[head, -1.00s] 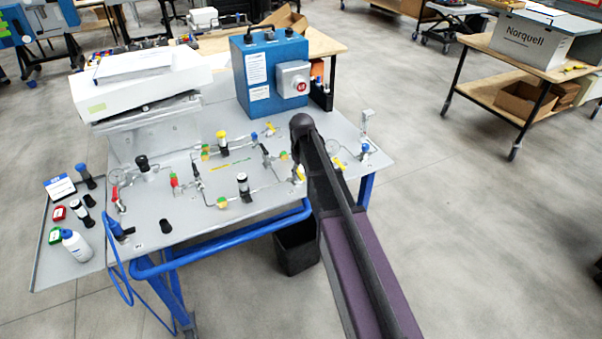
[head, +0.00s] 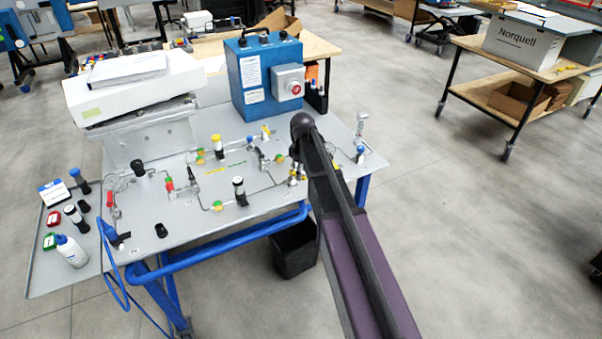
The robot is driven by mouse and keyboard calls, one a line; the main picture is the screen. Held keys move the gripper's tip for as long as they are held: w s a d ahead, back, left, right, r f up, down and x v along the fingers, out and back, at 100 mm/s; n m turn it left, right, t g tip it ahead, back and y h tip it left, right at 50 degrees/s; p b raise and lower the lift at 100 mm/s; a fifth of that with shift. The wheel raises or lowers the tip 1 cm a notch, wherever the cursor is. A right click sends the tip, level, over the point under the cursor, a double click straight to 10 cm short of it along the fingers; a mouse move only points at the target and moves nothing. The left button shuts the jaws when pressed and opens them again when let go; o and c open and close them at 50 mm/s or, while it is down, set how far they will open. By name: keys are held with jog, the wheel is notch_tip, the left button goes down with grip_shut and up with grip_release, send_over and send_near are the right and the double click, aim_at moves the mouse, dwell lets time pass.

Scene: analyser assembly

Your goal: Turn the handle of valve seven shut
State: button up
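A grey bench panel (head: 180,222) carries thin tubing with several small valves. I cannot read any number, so I cannot tell which is valve seven. A red-handled valve (head: 169,185) and a black-topped part (head: 239,192) sit on the front line. A yellow-topped part (head: 216,146) stands behind them. A yellow-handled valve (head: 266,132) is near the blue box, and a blue-topped valve (head: 360,151) is at the right edge. My dark arm reaches over the panel's right side and hides part of the tubing there.
A blue control box (head: 254,78) with a red knob stands at the panel's back. A white instrument (head: 135,88) is at back left. A side tray (head: 48,270) holds bottles and small boxes. A black bin (head: 294,252) is under the bench.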

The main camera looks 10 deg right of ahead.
jog(key=n, duration=0.1)
jog(key=w+n, duration=0.1)
jog(key=n, duration=0.3)
jog(key=shift+w+d, duration=0.35)
jog(key=n, duration=0.1)
jog(key=w+n, duration=0.1)
jog(key=n, duration=0.3)
jog(key=shift+w, duration=0.4)
notch_tip(320, 180, up, 14)
jog(key=p, duration=1.4)
jog(key=s+f+m+b, duration=0.3)
jog(key=s+f+b, duration=0.1)
jog(key=f+b, duration=0.1)
jog(key=s+f+m+b, duration=0.3)
jog(key=f+b, duration=0.2)
jog(key=s+a+f+m+b, duration=0.1)
jog(key=s+f+m+b, duration=0.2)
jog(key=f+b, duration=0.3)
jog(key=shift+s, duration=0.8)
jog(key=s+f+m+b, duration=0.4)
jog(key=f+b, duration=0.7)
jog(key=s+f+m+b, duration=0.3)
jog(key=s+f+b, duration=0.2)
jog(key=f+b, duration=0.7)
jog(key=shift+s+a+f+m+b, duration=0.2)
jog(key=shift+a+f+m+b, duration=0.1)
jog(key=shift+m, duration=0.1)
